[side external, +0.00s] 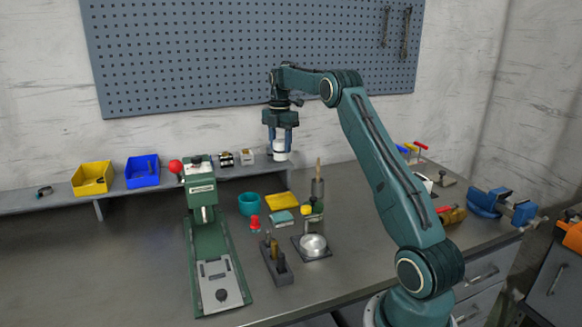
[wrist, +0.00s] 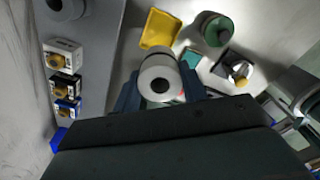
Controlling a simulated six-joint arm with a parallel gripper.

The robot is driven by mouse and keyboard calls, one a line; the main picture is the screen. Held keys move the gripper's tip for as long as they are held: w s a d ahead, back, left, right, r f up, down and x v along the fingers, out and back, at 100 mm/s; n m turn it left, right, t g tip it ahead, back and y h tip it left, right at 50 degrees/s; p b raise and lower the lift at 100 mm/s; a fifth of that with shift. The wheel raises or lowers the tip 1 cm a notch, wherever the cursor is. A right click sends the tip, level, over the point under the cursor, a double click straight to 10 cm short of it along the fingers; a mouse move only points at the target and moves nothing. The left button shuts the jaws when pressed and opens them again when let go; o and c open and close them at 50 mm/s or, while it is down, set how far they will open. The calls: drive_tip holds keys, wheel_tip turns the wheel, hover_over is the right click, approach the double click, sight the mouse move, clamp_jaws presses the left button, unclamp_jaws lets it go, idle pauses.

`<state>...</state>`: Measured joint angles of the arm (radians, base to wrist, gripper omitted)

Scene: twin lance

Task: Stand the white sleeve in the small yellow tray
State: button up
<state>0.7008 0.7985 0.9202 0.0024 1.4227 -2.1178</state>
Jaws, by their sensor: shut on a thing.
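The white sleeve (side external: 280,154) is held upright between the fingers of my gripper (side external: 280,146), well above the bench. In the wrist view the sleeve (wrist: 158,72) shows its round end with a dark bore, and my gripper (wrist: 160,90) is shut on it from both sides. The small yellow tray (side external: 282,202) lies on the bench below the sleeve, apart from it. In the wrist view the tray (wrist: 160,28) is just beyond the sleeve, which covers part of its near side. What I see of the tray is empty.
A teal cup (side external: 249,204), a red-topped piece (side external: 255,222) and a green jar (wrist: 214,29) stand near the tray. A green press (side external: 205,230) is at left. The raised shelf (side external: 218,177) behind carries yellow and blue bins. Bare bench lies at front left.

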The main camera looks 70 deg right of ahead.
sight(280, 155)
wheel_tip(280, 155, down, 16)
drive_tip(key=shift+f, duration=0.2)
idle(0.7)
drive_tip(key=shift+f, duration=0.1)
drive_tip(key=o, duration=1)
wheel_tip(280, 155, up, 12)
drive_tip(key=shift+f, duration=0.25)
drive_tip(key=shift+r, duration=0.35)
